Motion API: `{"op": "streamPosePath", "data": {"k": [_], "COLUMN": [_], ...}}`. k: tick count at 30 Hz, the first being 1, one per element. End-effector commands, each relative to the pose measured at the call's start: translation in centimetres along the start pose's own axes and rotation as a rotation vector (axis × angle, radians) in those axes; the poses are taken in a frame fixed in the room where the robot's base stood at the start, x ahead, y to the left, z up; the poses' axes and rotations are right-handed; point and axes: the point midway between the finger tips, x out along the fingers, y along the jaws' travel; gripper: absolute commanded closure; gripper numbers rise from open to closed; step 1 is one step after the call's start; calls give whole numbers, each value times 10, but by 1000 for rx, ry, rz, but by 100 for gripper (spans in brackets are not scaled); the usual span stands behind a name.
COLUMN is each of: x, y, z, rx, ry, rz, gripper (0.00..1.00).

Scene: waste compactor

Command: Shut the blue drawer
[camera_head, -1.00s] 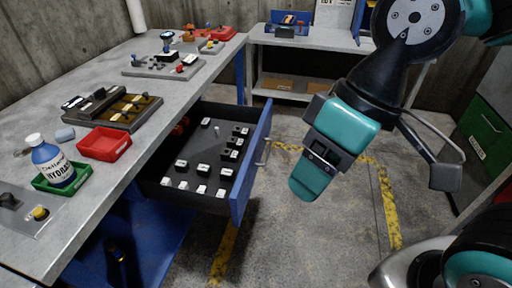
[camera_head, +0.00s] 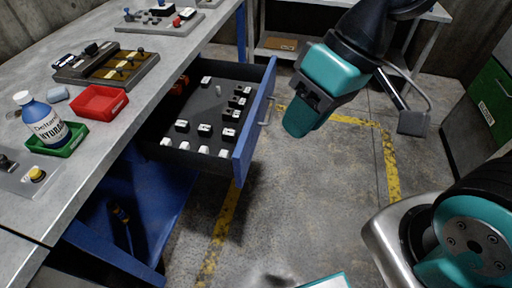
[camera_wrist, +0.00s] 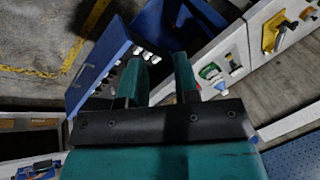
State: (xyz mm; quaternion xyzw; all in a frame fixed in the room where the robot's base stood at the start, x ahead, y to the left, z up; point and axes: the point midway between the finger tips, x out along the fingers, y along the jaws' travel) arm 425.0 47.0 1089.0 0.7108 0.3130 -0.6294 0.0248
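The blue drawer (camera_head: 250,130) stands pulled out from under the workbench, with its blue front facing right. Its thin metal handle (camera_head: 268,112) is on that front. White and black blocks lie inside the drawer. My gripper (camera_head: 296,125) hangs to the right of the drawer front, apart from the handle in the picture, pointing down. In the wrist view the two teal fingers of my gripper (camera_wrist: 160,75) are spread with an empty gap between them. The drawer front (camera_wrist: 100,60) shows there beyond the fingers at upper left, with the handle (camera_wrist: 84,72) on it.
The grey workbench (camera_head: 40,215) carries a red tray (camera_head: 98,102), a blue bottle (camera_head: 42,122) in a green tray (camera_head: 68,145), and other parts. A green cabinet (camera_head: 488,115) stands at right. The floor right of the drawer, with yellow lines, is open.

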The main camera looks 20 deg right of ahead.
Motion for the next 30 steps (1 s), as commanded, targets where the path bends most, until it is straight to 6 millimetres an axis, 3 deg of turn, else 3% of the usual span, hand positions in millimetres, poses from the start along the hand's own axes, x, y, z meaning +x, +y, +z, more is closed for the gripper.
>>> {"op": "streamPosePath", "data": {"k": [1, 3, 6, 12, 15, 20, 25, 30], "x": [40, 77, 126, 200, 220, 232, 244, 274], "y": [25, 54, 99, 184, 213, 234, 234, 230], "z": [-1, -10, -20, -28, -28, -29, -35, -50], "rx": [75, 191, 370, 705, 821, 911, 917, 914], "ry": [14, 55, 128, 282, 341, 389, 393, 389], "rz": [-25, -68, -134, -245, -281, -308, -311, -311], "gripper": [83, 99, 100, 100, 100, 100, 100, 100]}}
